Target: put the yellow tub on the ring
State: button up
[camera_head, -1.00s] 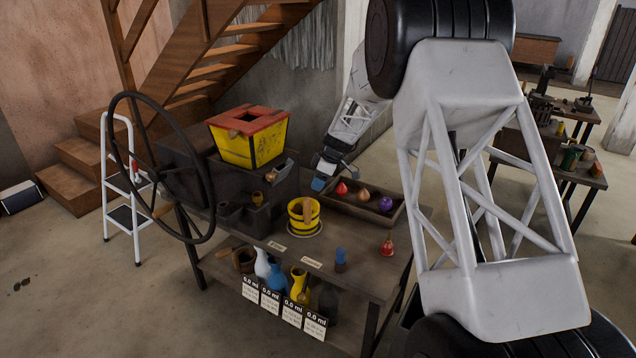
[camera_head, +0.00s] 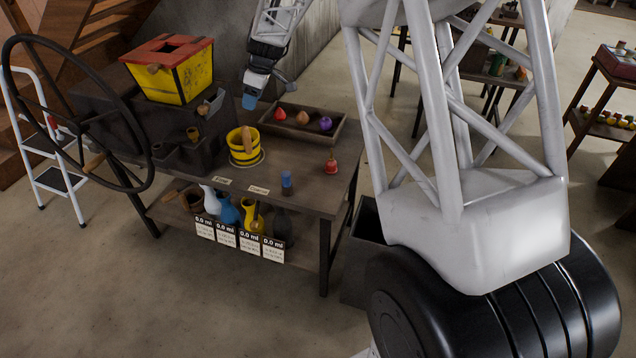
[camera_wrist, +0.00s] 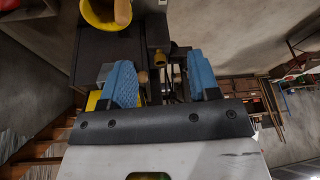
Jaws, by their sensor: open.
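The yellow tub (camera_head: 236,151), with dark bands and a brown wooden piece rising from it, stands upright on the workbench. It appears to rest on the pale flat ring (camera_head: 260,160), whose rim shows around its base. Part of the tub also shows at the top of the wrist view (camera_wrist: 98,14). My gripper (camera_head: 268,93) is above the back of the bench, behind the tub and apart from it. Its blue-padded fingers are spread with nothing held between them in the wrist view (camera_wrist: 162,82).
A tray (camera_head: 338,133) with red, orange and purple items lies right of the tub. A dark stepped block with a yellow, red-topped box (camera_head: 168,80) stands left. A large handwheel (camera_head: 8,110) is farther left. A red bell-shaped item (camera_head: 331,167) and blue jar (camera_head: 287,183) stand near the front.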

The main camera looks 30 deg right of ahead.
jog(key=s+a+r+m+h, duration=0.1)
jog(key=s+r+m, duration=0.35)
jog(key=s, duration=0.85)
jog(key=s+a+r+m+h, duration=0.1)
jog(key=s+a+r+m, duration=0.1)
jog(key=s+r, duration=0.9)
jog(key=s+f+m+h, duration=0.1)
jog(key=s+f+m, duration=0.1)
jog(key=s, duration=1.1)
jog(key=s+f+m, duration=0.3)
jog(key=s, duration=1)
jog(key=shift+f+t+h, duration=0.25)
jog(key=shift+t+h, duration=0.15)
